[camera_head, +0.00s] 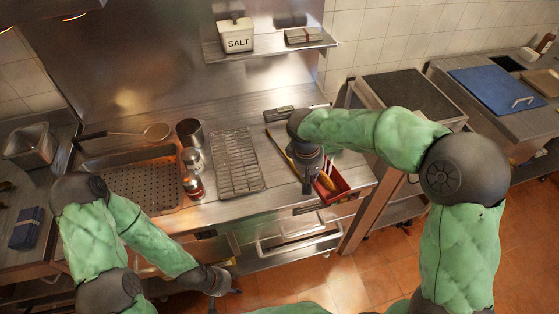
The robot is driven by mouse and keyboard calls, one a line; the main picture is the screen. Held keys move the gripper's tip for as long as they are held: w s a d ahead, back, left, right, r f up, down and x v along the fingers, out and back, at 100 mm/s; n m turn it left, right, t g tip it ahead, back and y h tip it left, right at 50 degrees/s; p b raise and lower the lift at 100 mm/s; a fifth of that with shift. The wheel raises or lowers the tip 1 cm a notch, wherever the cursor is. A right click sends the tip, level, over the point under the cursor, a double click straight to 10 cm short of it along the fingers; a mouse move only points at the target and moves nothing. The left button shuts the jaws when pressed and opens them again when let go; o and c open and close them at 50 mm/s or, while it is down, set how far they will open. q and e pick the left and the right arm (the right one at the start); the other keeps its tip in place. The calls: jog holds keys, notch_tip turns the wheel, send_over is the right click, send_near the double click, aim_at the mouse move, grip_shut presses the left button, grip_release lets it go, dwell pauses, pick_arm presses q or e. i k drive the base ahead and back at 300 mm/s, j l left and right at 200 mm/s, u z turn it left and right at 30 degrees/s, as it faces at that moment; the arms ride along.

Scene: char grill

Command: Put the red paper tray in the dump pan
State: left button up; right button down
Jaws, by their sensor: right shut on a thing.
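The red paper tray (338,196) lies at the front right of the steel counter, with a yellow-brown item (328,182) in it. My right gripper (308,187) points down at the tray's left side and is shut on it; its fingertips are small and partly hidden. The tray appears to be at counter level; I cannot tell whether it is lifted. The dump pan (115,165), a rectangular pan with a perforated bottom, sits at the counter's left. My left gripper (236,292) is low in front of the counter, away from both; its finger opening is unclear.
Between tray and pan stand a wire rack (236,160), a metal cup (189,132) and shakers (193,185). A long wooden-handled tool (279,148) lies beside the rack. A shelf (270,45) holds a salt box (236,38).

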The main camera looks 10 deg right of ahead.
aim_at(148, 198)
jog(key=k+j+u, duration=0.1)
jog(key=j, duration=0.4)
jog(key=j+u, duration=0.15)
jog(key=j, duration=0.4)
jog(key=i+j+u, duration=0.1)
jog(key=j, duration=0.25)
jog(key=i+j, duration=0.1)
jog(key=j, duration=0.25)
jog(key=i+j+u, duration=0.15)
jog(key=j, duration=0.2)
jog(key=j+u, duration=0.1)
jog(key=j, duration=0.25)
jog(key=i, duration=0.05)
